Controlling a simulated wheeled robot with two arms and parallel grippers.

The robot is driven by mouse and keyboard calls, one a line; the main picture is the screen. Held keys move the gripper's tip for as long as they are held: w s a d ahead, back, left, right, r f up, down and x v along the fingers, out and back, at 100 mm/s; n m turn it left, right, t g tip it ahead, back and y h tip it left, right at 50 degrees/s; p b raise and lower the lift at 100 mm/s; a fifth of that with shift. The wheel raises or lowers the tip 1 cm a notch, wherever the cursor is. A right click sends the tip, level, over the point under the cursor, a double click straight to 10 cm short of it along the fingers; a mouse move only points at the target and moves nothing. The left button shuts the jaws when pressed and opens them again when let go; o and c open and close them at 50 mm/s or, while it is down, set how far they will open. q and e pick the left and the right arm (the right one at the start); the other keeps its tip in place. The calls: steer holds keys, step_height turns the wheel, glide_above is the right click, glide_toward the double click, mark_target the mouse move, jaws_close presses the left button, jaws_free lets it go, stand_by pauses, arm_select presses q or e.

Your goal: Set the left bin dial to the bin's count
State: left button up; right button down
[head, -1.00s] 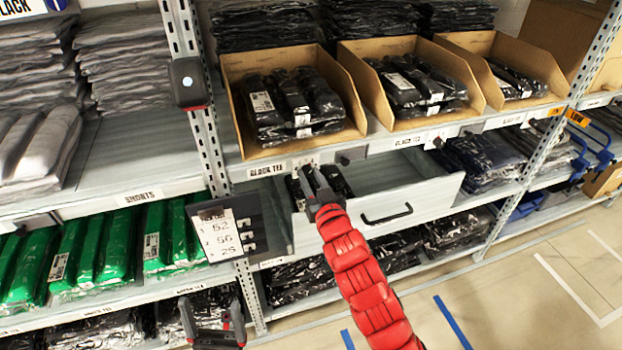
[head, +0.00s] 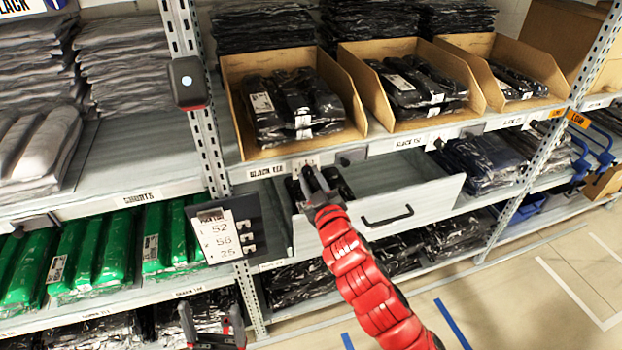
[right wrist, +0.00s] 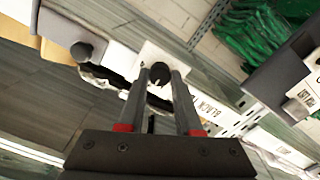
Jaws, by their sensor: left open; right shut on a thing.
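The left bin (head: 238,112) is an open cardboard bin on the upper shelf, holding several black bagged garments (head: 292,104). Its dial has a white plate (right wrist: 150,58) and a dark round knob (right wrist: 160,72), on the shelf edge below the bin. My right gripper (head: 308,177) reaches up to the dial, and in the right wrist view its fingers (right wrist: 159,85) are closed around the knob. In the head view the fingers hide most of the dial, and its setting is not readable. My left gripper (head: 212,322) is open and empty, low at the left.
Two more cardboard bins (head: 480,92) stand to the right. A drawer (head: 425,208) sticks out below the shelf, close to my right arm. Another dark knob (right wrist: 82,51) is on the edge. A sign with numbers (head: 218,238) hangs by the post. Floor is free at right.

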steer(key=c, duration=0.6)
jaws_free()
steer(key=shift+s, duration=0.1)
steer(key=p+v, duration=0.8)
steer(key=v, duration=0.9)
